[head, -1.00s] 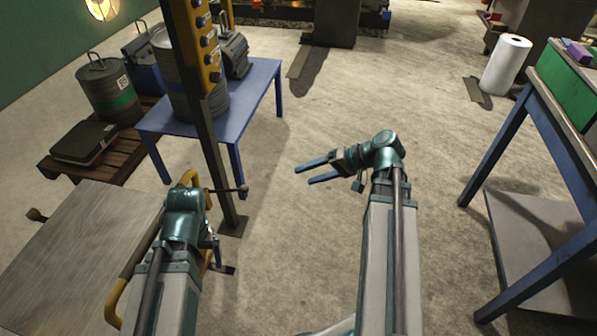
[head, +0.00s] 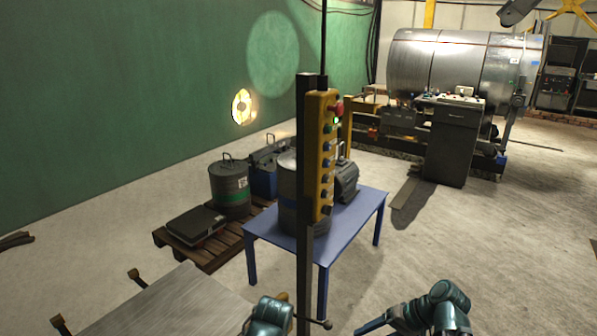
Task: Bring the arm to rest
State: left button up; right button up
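A yellow push-button pendant box (head: 322,155) is fixed on a dark upright post (head: 305,210) in the middle of the view. It has a red knob (head: 336,109) at its top, a small green light (head: 335,121) below it, and a column of blue and dark buttons. My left arm's wrist shows at the bottom edge, left of the post; its fingers are out of view. My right gripper (head: 372,326) shows at the bottom edge, right of the post, apart from it. One blue finger is visible and the rest is cut off. Which thing is the arm to rest is unclear.
A blue table (head: 345,222) with a metal drum and a motor stands behind the post. A pallet (head: 200,252) holds a canister (head: 230,188) and a flat black case. A big steel cylinder (head: 440,62) lies at the back right, behind a dark cabinet (head: 448,142). The right floor is clear.

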pick_arm(q)
notch_tip(320, 180, up, 15)
jog(key=p, duration=1.3)
jog(key=shift+r, duration=0.2)
pick_arm(e)
jog(key=s+a+r+n+g+h, duration=0.1)
jog(key=s+a+r+n+h, duration=0.2)
jog(key=a+r+h, duration=0.1)
jog(key=s+a+r+n+g+h, duration=0.1)
jog(key=s+a+r+n+h, duration=0.2)
jog(key=a+r, duration=0.3)
jog(key=a+h, duration=0.1)
jog(key=a, duration=0.2)
jog(key=shift+s+a+r+g+h, duration=0.3)
jog(key=shift+s+h, duration=0.05)
jog(key=shift+h, duration=0.05)
